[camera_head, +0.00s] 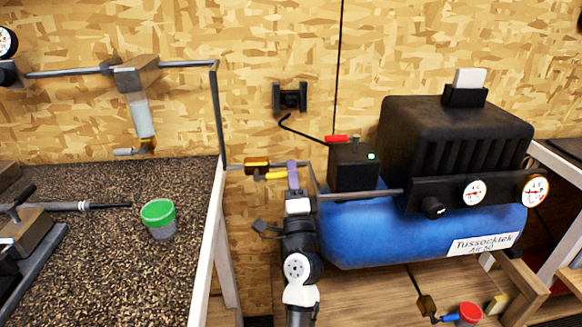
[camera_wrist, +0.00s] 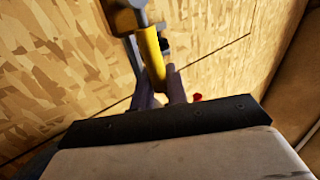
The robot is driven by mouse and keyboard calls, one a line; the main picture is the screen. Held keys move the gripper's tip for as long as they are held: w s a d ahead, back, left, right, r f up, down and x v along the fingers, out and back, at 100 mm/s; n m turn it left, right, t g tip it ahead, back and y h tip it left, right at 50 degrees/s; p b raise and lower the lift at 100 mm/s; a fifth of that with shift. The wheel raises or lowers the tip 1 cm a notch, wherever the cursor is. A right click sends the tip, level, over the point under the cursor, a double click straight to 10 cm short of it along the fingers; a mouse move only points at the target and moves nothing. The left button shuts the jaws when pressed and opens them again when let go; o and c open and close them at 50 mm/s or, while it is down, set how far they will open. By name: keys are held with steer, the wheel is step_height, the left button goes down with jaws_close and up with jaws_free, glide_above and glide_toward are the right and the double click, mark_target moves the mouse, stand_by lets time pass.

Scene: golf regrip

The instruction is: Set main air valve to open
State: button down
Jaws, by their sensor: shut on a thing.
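The main air valve has a brass-coloured body (camera_head: 257,163) on the pipe between the left bench and the compressor. Its yellow lever (camera_head: 272,176) points right, roughly along the pipe in the head view. My gripper (camera_head: 292,168) is at the lever's right end. In the wrist view, the yellow lever (camera_wrist: 152,55) runs down between the two grey-purple fingers of my gripper (camera_wrist: 161,84), which is shut on its end. The valve body (camera_wrist: 122,18) shows at the top of that view. The very end of the lever is partly hidden by the fingers.
The blue compressor tank (camera_head: 370,235) with black housing and gauges stands close to the right of my arm. A black box (camera_head: 354,167) with a red switch and green light sits beside the pipe.

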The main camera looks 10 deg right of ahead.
steer(key=shift+f+m+h, duration=0.25)
steer(key=shift+m+h, duration=0.35)
steer(key=c, duration=1.5)
jaws_free()
steer(key=shift+o, duration=0.2)
steer(key=b+v, duration=0.6)
steer(key=v, duration=0.8)
steer(key=shift+d, duration=0.15)
